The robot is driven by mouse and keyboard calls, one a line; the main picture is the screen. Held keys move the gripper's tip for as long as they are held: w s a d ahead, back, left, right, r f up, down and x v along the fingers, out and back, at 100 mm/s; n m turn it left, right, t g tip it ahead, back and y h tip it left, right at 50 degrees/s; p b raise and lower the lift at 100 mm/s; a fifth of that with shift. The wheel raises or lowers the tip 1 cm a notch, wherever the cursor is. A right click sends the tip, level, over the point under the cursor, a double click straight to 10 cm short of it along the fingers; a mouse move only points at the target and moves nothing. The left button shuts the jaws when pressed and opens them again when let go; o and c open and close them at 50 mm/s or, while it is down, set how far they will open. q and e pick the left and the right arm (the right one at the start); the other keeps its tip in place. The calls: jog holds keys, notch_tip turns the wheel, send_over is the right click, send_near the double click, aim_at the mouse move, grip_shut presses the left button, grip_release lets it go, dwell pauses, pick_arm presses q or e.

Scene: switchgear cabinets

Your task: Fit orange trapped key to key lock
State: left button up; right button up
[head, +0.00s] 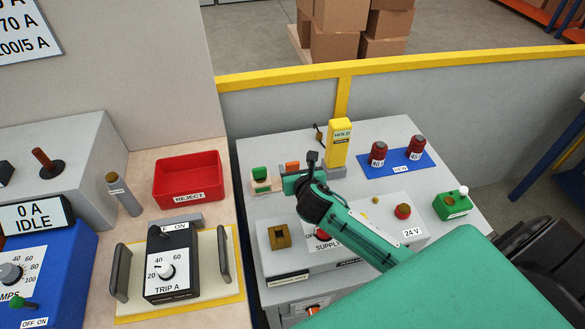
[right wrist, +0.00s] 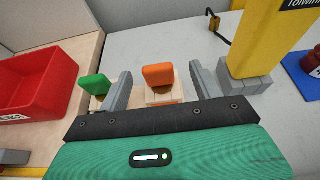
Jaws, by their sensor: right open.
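The orange trapped key (head: 292,165) stands upright on a small light wooden block at the back of the grey bench; it also shows in the right wrist view (right wrist: 158,76). My right gripper (head: 296,174) is open at the orange key. In the right wrist view its two fingers (right wrist: 160,72) stand on either side of the key, with gaps on both sides. A brass-coloured square block with a recess (head: 279,237), possibly the key lock, sits at the left of the grey supply box. My right arm hides part of that box. My left gripper is not in view.
A green key (head: 260,174) stands close left of my right gripper, also in the wrist view (right wrist: 93,87). A yellow hold post (head: 340,145) rises close on the right. A red reject tray (head: 187,178) lies left. Dark red cylinders stand on a blue mat (head: 397,164).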

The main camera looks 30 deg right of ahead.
aim_at(293, 164)
jog(key=shift+a+p+x, duration=0.15)
jog(key=shift+p+x, duration=0.15)
jog(key=shift+x, duration=0.75)
jog(key=shift+a+p+x, duration=0.1)
jog(key=shift+p+x, duration=0.2)
jog(key=shift+x, duration=0.75)
jog(key=shift+f, duration=0.1)
jog(key=shift+c, duration=0.4)
jog(key=c, duration=1)
